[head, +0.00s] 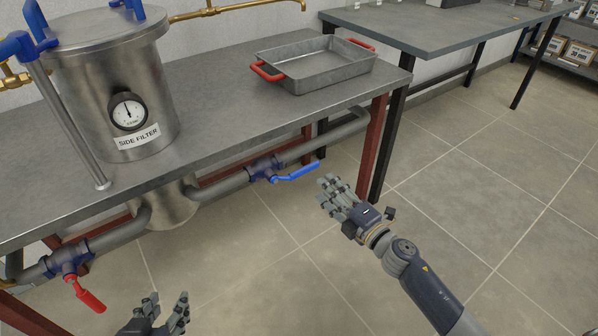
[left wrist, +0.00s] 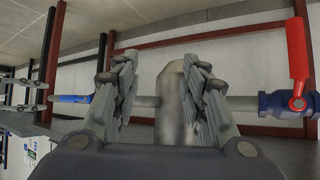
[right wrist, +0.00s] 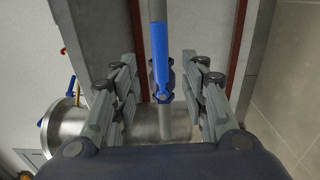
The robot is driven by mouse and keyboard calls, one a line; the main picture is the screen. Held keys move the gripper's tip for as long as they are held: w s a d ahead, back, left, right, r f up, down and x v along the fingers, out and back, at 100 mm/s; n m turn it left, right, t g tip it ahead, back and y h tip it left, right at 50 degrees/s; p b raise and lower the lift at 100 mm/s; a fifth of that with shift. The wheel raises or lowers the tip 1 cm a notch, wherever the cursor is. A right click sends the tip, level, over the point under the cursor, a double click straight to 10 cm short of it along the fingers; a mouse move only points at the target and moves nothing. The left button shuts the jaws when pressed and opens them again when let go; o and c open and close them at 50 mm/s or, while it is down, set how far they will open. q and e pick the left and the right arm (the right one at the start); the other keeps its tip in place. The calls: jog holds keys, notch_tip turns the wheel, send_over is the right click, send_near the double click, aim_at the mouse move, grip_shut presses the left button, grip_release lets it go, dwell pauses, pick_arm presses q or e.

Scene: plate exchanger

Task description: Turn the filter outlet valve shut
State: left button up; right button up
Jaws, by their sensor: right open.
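A steel tank labelled "SIDE FILTER" (head: 118,85) passes through the bench, with pipes running from it to both sides below. On the right pipe is a valve with a blue lever (head: 296,173), which points to the right, roughly along the pipe. On the left pipe is a valve with a red lever (head: 88,296), which points away from the pipe. No label marks either as outlet. My right gripper (head: 334,192) is open and empty, just right of the blue lever; the lever (right wrist: 160,58) shows between its fingers, apparently apart from them. My left gripper (head: 166,312) is open and empty, low in front of the tank.
The metal bench (head: 215,100) overhangs the pipes, and a red leg (head: 372,148) stands behind my right gripper. A tray with red handles (head: 318,68) sits on the bench. Blue-handled fittings (head: 25,45) are by the tank top. The floor (head: 250,275) in front is clear.

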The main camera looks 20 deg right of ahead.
aim_at(307, 172)
jog(key=b+x, duration=0.1)
jog(key=x, duration=0.8)
jog(key=shift+w, duration=0.1)
pick_arm(q)
jog(key=w+d+r+t+h, duration=0.1)
jog(key=w+d+r+t, duration=0.1)
jog(key=r, duration=0.4)
jog(key=shift+w+t, duration=0.9)
jog(key=shift+w, duration=0.1)
pick_arm(e)
jog(key=shift+w+a, duration=0.15)
jog(key=shift+w, duration=0.35)
grip_shut()
